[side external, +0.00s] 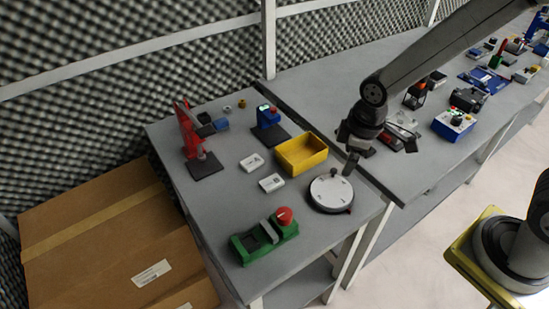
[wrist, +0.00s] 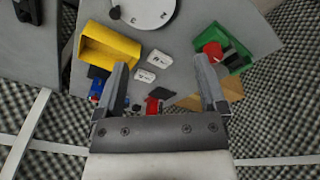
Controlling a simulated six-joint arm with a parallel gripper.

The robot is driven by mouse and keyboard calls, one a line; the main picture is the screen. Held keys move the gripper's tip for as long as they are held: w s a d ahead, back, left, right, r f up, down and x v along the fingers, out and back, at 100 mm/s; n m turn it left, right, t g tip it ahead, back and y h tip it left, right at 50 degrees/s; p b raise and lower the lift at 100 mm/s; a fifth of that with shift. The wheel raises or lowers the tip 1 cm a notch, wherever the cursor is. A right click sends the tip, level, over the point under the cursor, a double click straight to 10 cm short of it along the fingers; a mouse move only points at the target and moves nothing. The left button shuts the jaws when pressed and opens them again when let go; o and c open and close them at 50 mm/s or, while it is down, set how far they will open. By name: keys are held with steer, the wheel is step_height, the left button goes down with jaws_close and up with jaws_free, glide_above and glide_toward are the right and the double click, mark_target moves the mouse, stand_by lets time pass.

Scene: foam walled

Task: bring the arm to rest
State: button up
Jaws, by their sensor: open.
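My gripper (wrist: 160,80) is open and empty in the wrist view, its two fingers spread wide above the table. In the side external view, my gripper (side external: 352,165) hangs over the table near the seam between two table sections. It is above and to the right of the yellow bin (side external: 302,154) and the round white disc (side external: 331,192). Its fingertips are small there, and I cannot tell their exact height above the table.
A green box with a red button (side external: 264,238) stands at the front table edge. Two small white blocks (side external: 262,172), a red stand (side external: 188,130) and a blue device (side external: 268,117) stand nearby. Several devices (side external: 455,122) crowd the right table. A cardboard box (side external: 110,245) lies left.

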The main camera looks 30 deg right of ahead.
steer(key=s+d+r+m+t, duration=0.1)
steer(key=s+d+m, duration=0.3)
steer(key=d+m, duration=0.2)
steer(key=shift+s+d+r+m, duration=0.15)
steer(key=shift+s+d+m, duration=0.2)
steer(key=shift+m, duration=0.75)
